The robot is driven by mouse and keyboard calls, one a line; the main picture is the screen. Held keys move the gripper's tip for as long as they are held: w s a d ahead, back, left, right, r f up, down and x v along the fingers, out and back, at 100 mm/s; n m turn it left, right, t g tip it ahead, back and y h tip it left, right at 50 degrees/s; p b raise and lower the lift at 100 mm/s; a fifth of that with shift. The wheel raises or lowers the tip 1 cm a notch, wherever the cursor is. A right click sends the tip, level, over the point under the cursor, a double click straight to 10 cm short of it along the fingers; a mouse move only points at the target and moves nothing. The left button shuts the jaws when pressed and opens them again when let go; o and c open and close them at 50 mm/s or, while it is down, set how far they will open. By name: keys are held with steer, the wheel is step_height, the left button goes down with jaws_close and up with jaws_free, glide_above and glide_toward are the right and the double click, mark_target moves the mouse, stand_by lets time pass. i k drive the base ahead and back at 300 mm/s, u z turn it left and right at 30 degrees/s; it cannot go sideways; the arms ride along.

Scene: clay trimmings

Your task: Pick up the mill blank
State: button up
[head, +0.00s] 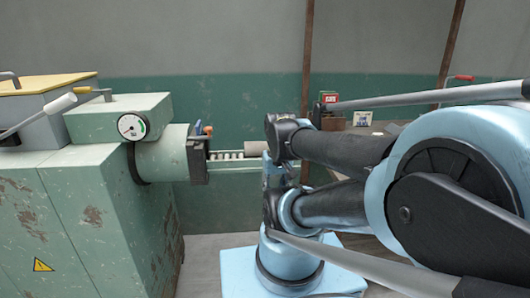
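The mill blank (256,147) seems to be the short grey-brown cylinder lying on its side at the right part of the roller rack. Its right end meets my arm's outline in the picture. The roller rack (226,155) runs out from the mouth of the green mill (165,155). My blue and black arm fills the right half of the view and crosses in front of the rack's right end. I cannot make out my gripper or its fingers, and cannot tell how far they are from the blank.
The rusty green mill cabinet (95,215) with a gauge (131,126) and lever (52,103) stands at left. Brown posts (308,60) stand against the wall.

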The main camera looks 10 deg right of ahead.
mark_target(252, 149)
steer(key=k, duration=0.45)
steer(key=z, duration=1.65)
steer(key=k, duration=0.8)
steer(key=u, duration=0.4)
steer(key=i, duration=0.5)
